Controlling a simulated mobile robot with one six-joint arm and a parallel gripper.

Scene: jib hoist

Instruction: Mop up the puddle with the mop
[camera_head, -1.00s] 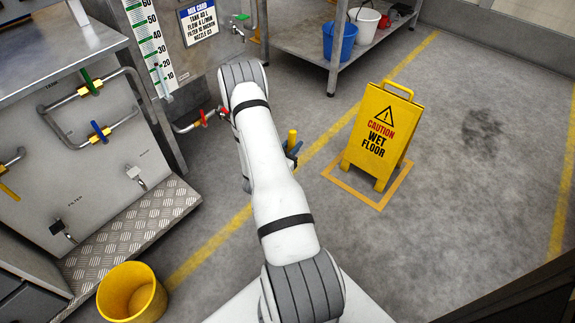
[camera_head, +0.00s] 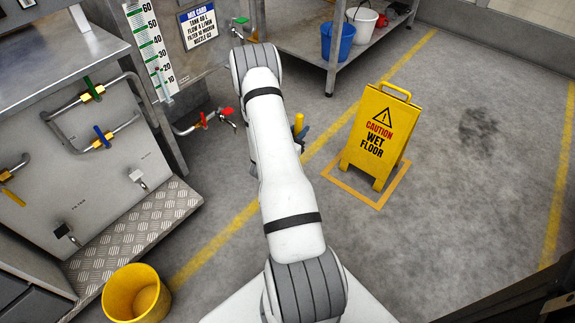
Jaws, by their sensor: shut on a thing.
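My white arm reaches away from me and hides most of my gripper. A small dark bluish part of my gripper (camera_head: 302,136) shows just right of the arm. It is shut on a short yellow upright rod (camera_head: 298,123), seemingly the mop's handle. The mop's head is hidden behind the arm. A dark, blotchy patch (camera_head: 482,130) lies on the grey floor at the right, beyond the wet floor sign. I cannot tell whether it is the puddle; no other wet patch shows clearly.
A yellow wet floor sign (camera_head: 375,135) stands in a yellow floor outline right of my arm. A yellow bucket (camera_head: 135,293) stands at lower left, beside a metal step (camera_head: 125,235) and piped tank. A shelf (camera_head: 290,45) holds blue and white buckets. Floor right of the sign is clear.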

